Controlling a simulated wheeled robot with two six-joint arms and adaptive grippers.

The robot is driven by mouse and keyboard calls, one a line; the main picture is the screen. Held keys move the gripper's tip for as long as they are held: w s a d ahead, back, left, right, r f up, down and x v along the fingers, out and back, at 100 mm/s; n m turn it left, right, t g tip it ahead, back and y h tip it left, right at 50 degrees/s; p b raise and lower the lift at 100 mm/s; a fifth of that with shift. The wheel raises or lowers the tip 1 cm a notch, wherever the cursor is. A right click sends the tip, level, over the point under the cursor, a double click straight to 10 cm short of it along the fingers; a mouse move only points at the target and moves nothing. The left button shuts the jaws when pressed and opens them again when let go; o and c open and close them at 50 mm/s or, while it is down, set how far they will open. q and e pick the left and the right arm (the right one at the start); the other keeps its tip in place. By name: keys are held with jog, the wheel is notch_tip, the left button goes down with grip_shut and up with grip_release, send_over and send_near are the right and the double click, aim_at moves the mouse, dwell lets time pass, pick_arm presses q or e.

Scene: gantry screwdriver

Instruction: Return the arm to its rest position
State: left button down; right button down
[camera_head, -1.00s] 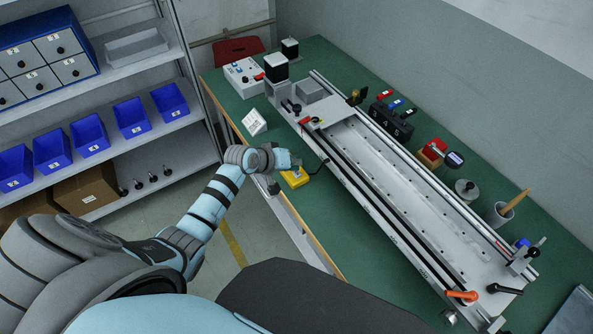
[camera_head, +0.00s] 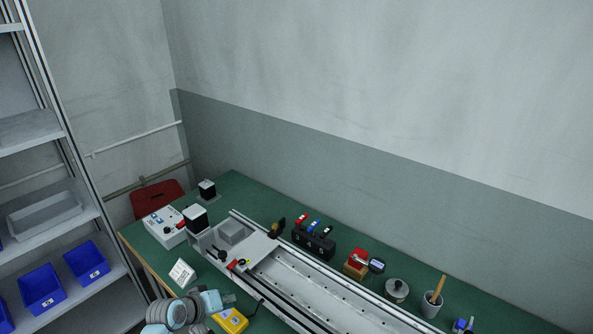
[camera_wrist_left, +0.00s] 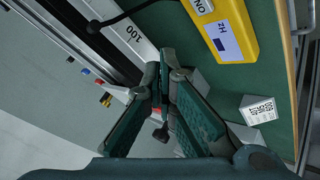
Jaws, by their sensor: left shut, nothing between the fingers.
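My left gripper (camera_head: 227,298) shows at the bottom of the head view, at the end of my light blue and grey arm. It is just behind a yellow device (camera_head: 232,318) on the green bench. In the left wrist view the two fingers (camera_wrist_left: 164,78) meet at the tips, shut with nothing between them. The yellow device also shows there (camera_wrist_left: 225,28), apart from the fingers at the upper right. My right gripper is in no view.
The green bench (camera_head: 510,322) carries a long rail gantry (camera_head: 310,295), a white control box (camera_head: 164,226), a small white block (camera_head: 183,272) and a dark holder with coloured tops (camera_head: 314,240). Shelves with blue bins (camera_head: 88,262) stand at left. The space above the bench is clear.

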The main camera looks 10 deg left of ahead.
pick_arm(q)
jog(key=s+d+f+m+g+y, duration=0.1)
jog(key=s+d+m+g, duration=0.1)
jog(key=s, duration=0.6)
jog(key=s+d+f+m+g, duration=0.1)
jog(key=s+m, duration=0.1)
jog(key=s, duration=0.6)
jog(key=s+a+r+m+g+y, duration=0.1)
jog(key=s+r+y, duration=0.1)
jog(key=s, duration=0.6)
jog(key=s+a+r+m+g+y, duration=0.1)
jog(key=s+r, duration=0.1)
jog(key=s, duration=0.5)
notch_tip(320, 180, down, 20)
jog(key=s+a+g, duration=0.1)
jog(key=s, duration=0.1)
jog(key=s+f+g, duration=0.1)
jog(key=s+f, duration=1.1)
jog(key=s, duration=0.1)
jog(key=shift+s+a+f+n+b, duration=0.3)
jog(key=shift+s+a+f+b, duration=0.1)
jog(key=shift+a, duration=0.05)
